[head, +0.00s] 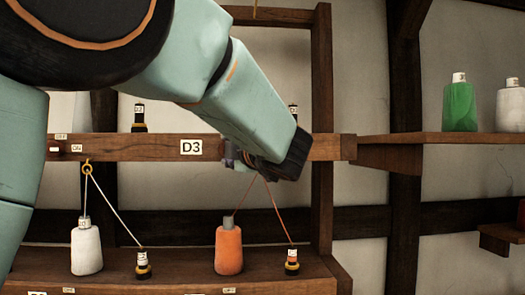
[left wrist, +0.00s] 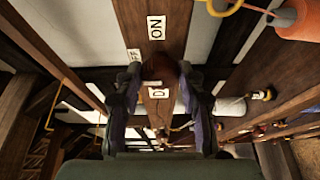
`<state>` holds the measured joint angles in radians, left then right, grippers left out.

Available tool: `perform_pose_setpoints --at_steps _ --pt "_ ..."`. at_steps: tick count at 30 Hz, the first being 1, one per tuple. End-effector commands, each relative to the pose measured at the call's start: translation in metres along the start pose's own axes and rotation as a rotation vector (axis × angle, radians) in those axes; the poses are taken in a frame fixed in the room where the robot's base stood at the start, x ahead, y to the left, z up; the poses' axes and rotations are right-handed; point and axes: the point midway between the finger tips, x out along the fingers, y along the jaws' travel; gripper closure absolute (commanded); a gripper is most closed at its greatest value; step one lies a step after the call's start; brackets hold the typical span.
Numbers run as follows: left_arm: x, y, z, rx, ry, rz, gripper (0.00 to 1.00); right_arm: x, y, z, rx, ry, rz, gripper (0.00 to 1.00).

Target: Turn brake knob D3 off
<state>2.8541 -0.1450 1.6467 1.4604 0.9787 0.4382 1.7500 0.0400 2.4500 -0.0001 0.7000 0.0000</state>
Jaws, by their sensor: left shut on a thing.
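The D3 label (head: 191,147) is on a horizontal wooden beam (head: 130,147) in the head view. My left arm crosses from upper left, and its gripper (head: 240,158) is at the beam just right of that label. The arm hides the brake knob there. In the left wrist view, my left gripper (left wrist: 160,76) has its fingers on both sides of a brown wooden knob (left wrist: 161,70) and is shut on it. An ON label (left wrist: 156,27) lies above the knob, and a partly hidden label (left wrist: 134,55) beside it. A label showing "D" (left wrist: 158,93) lies below. My right gripper is not in view.
Below the beam, a white bobbin (head: 87,250) and an orange bobbin (head: 229,249) stand on a lower shelf, with strands running up. Small dark spools (head: 143,267) stand beside them. A green bottle-shaped bobbin (head: 459,106) stands on the right shelf (head: 450,138).

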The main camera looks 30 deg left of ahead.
Motion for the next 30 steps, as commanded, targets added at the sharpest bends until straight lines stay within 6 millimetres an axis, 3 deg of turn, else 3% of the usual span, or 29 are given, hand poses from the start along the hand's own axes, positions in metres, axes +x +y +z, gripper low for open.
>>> perform_pose_setpoints --at_steps 15,16,24,30 --pt "0.0001 0.0014 0.0001 -0.022 -0.001 -0.006 0.93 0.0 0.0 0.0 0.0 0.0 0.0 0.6" --pt "0.0001 0.0014 0.0 -0.022 -0.001 -0.006 0.6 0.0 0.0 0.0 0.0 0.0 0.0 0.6" --pt "0.0001 0.0009 -0.0001 -0.02 0.0 -0.006 0.39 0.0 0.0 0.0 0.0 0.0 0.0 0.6" --pt "0.0001 0.0006 -0.0001 -0.018 0.0 -0.007 0.39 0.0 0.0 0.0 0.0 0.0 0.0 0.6"
